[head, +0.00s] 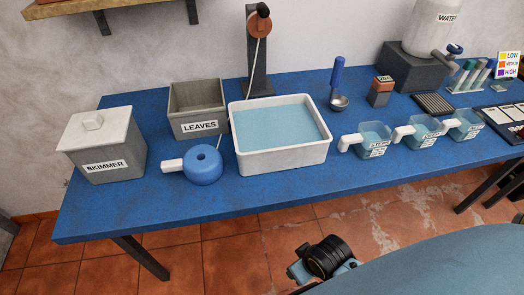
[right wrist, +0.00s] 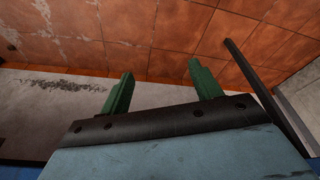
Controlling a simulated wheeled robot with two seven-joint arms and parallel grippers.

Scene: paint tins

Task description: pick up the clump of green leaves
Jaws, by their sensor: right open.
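No clump of green leaves shows in either view. The white tub (head: 281,160) of blue water stands in the middle of the blue table, and its visible water surface looks bare. The grey bin labelled LEAVES (head: 199,124) stands behind and left of it; its floor is partly hidden by the front wall. In the right wrist view my right gripper (right wrist: 160,68) has its two green fingers wide apart with nothing between them, and tiled floor shows beyond. My left gripper is in neither view.
A lidded SKIMMER bin (head: 105,150) and a blue round float with a white handle (head: 203,165) stand left. Labelled cups (head: 375,140), a scoop (head: 337,85) and a water tank (head: 433,30) are right. The table's front strip (head: 200,212) is clear.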

